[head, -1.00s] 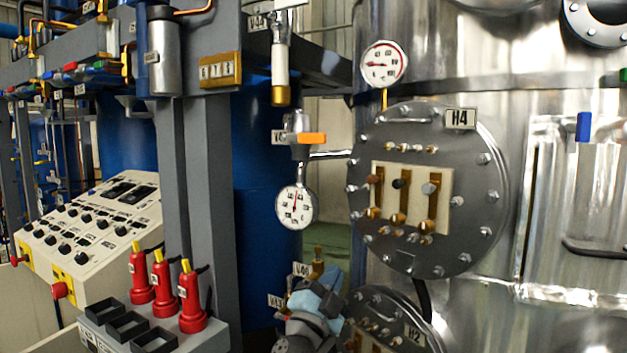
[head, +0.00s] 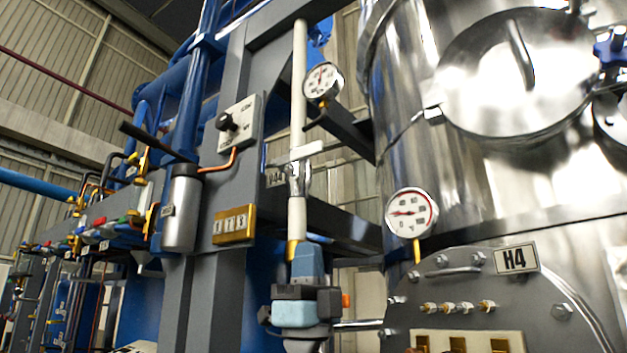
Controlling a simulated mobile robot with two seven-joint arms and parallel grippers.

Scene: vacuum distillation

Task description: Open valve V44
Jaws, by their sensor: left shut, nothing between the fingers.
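A valve (head: 298,178) with a white handle (head: 305,152) sits on the white vertical pipe in the middle of the view. The tag beside it (head: 276,178) starts with V4; its last digit is hard to read. The handle lies across the pipe, tilted slightly up to the right. My left gripper (head: 303,290), grey and black with light blue parts, is below this valve, apart from it. It is shut and empty. It covers most of a lower valve, of which the orange handle end (head: 346,300) shows. My right gripper is out of view.
A pressure gauge (head: 323,82) on a dark bracket stands above right of the valve. A steel vessel with another gauge (head: 411,213) and flange H4 (head: 480,290) fills the right. Grey posts, a switch box (head: 238,124) and a metal cylinder (head: 182,208) stand left.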

